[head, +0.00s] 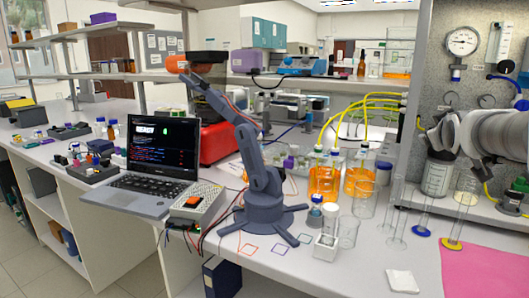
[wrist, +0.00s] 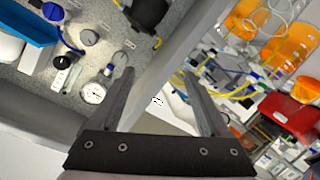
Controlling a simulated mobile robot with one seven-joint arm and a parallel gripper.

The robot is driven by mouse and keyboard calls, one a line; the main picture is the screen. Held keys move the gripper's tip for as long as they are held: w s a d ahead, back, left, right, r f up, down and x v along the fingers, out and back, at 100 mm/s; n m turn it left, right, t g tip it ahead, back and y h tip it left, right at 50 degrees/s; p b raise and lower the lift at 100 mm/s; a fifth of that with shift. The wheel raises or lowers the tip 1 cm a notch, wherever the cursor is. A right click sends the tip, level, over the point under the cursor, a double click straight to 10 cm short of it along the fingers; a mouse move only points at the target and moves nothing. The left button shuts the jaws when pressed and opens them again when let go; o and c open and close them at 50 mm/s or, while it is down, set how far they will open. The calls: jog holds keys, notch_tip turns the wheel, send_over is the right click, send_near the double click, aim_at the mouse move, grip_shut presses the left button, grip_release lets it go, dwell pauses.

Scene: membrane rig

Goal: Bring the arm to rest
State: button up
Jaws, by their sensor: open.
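My gripper (wrist: 160,74) shows in the wrist view with its two dark fingers spread apart and nothing between them. Behind the fingers, the wrist view shows the grey rig panel, a pale upright edge and the cluttered bench, all tilted. In the head view my pale arm reaches in from the right edge, in front of the rig panel (head: 480,85). Its end is raised above the bench; the fingertips are hard to make out there. The pressure gauge (wrist: 93,93) lies left of the fingers in the wrist view.
A small blue-grey desktop robot arm (head: 262,185) stands on the bench beside a laptop (head: 160,155). A pink sheet (head: 485,270) lies at the front right.

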jog(key=s+a+f+m+g+y, duration=0.1)
jog(key=s+a+f+g+y, duration=0.3)
jog(key=s+a+f, duration=0.75)
jog(key=s+a+f+g+y, duration=0.35)
jog(key=s+a+f, duration=0.55)
jog(key=s+a, duration=0.6)
notch_tip(320, 180, up, 17)
jog(key=p, duration=1.6)
jog(key=shift+s+g+p, duration=0.15)
jog(key=shift+g+p, duration=0.15)
jog(key=shift+g, duration=0.05)
jog(key=shift+a+f+h, duration=0.1)
jog(key=shift+h, duration=0.15)
